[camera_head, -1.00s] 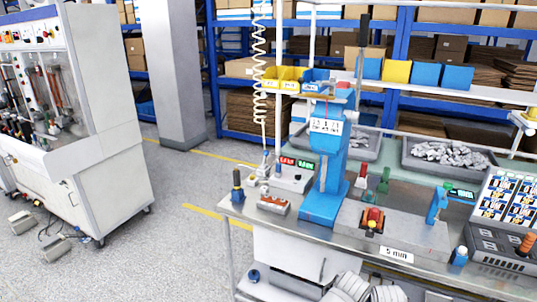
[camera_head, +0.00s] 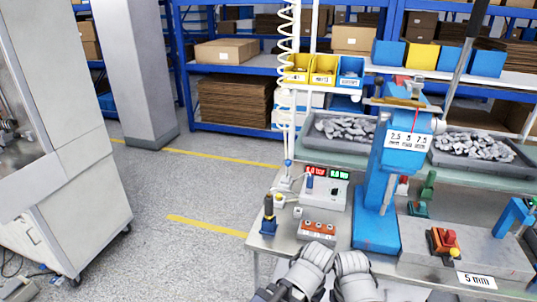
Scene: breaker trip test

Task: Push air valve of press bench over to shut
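The press bench (camera_head: 258,242) stands ahead with a blue press (camera_head: 375,190) on it. A white coiled hose (camera_head: 290,100) hangs down to a small fitting (camera_head: 288,180) at the bench's left side. A dark upright handle with a yellow band (camera_head: 269,212) stands at the front left corner. A box with red and green displays (camera_head: 325,195) has a small blue handle at its left. I cannot tell for sure which part is the air valve or how it is set. Grey parts of my arms show at the bottom; no gripper fingertips are visible.
A white cabinet (camera_head: 75,195) stands at the left. Grey floor (camera_head: 190,190) between cabinet and bench is clear.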

